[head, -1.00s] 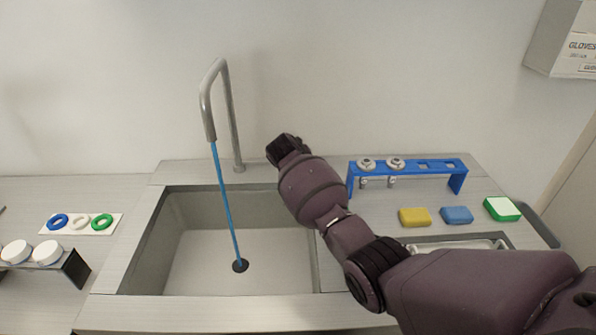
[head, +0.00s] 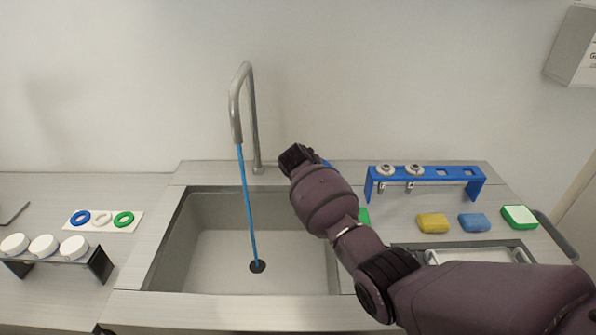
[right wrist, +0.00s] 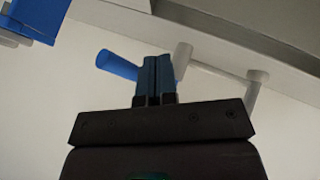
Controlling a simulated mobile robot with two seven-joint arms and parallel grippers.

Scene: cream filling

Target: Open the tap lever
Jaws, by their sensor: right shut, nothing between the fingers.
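The grey tap (head: 254,115) stands behind the sink, its spout curving forward and down. A thin blue stream (head: 249,205) runs from the spout to the drain. My right gripper is near the counter's back edge, right of the tap; its fingers are hidden in the head view. In the right wrist view the right gripper (right wrist: 155,70) is shut and empty. A blue cylinder (right wrist: 116,64), apparently the tap lever, lies just left of the fingers; I cannot tell if they touch. A grey pipe (right wrist: 255,90) lies to the right. My left gripper is out of view.
A blue rack (head: 428,174) holds grey parts at the back right. A yellow sponge (head: 432,223), a blue sponge (head: 474,222) and a green-and-white block (head: 519,217) lie before it. Coloured rings (head: 101,219) and white-topped containers (head: 43,246) are at the left.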

